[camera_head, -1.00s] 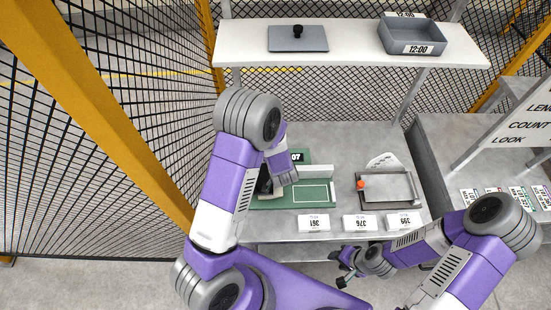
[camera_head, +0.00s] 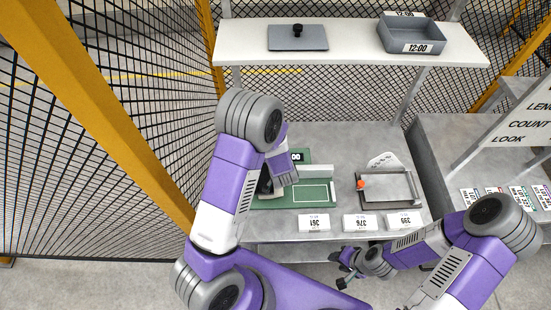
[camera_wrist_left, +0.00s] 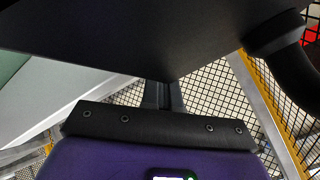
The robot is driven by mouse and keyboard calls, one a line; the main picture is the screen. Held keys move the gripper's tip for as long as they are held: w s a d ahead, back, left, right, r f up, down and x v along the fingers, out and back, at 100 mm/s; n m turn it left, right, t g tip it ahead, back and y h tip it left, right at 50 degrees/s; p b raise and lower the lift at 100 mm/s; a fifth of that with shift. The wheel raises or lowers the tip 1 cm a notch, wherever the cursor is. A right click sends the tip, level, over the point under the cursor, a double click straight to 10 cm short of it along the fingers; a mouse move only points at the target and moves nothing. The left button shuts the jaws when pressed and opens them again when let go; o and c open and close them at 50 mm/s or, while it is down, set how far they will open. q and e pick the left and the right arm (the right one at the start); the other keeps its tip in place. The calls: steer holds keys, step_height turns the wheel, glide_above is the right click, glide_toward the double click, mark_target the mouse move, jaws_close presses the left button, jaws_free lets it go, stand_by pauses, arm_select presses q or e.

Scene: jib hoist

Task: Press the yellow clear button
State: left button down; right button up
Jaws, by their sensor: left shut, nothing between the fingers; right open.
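The green device (camera_head: 292,203) lies on the grey workbench, with a small display (camera_head: 296,157) at its back that reads "00". I cannot make out the yellow clear button in either view; my left arm covers the left part of the device. My left gripper (camera_head: 265,185) is down at that left part, mostly hidden behind its own wrist. In the left wrist view the left fingers (camera_wrist_left: 163,95) are shut together with nothing between them. Whether they touch the button cannot be seen. My right gripper (camera_head: 342,268) is open and empty in front of the bench edge.
A tray with an orange-red piece (camera_head: 361,184) sits to the right on the bench. Number cards (camera_head: 314,222) line the front edge. A shelf (camera_head: 350,50) above holds a grey lid (camera_head: 298,38) and a grey bin (camera_head: 411,36). Mesh fencing stands at left and behind.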

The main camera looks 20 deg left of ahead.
arm_select(q)
steer(key=shift+s+a+f, duration=0.1)
steer(key=shift+s+f, duration=0.35)
steer(key=shift+f, duration=0.05)
steer(key=shift+w+a+r+p, duration=0.15)
steer(key=shift+r+p, duration=0.35)
steer(key=shift+p, duration=0.2)
steer(key=shift+r, duration=0.15)
steer(key=shift+w, duration=0.1)
steer(key=shift+r+p, duration=0.55)
steer(key=shift+r, duration=0.05)
step_height(320, 180, up, 4)
steer(key=p, duration=0.4)
steer(key=shift+r, duration=0.1)
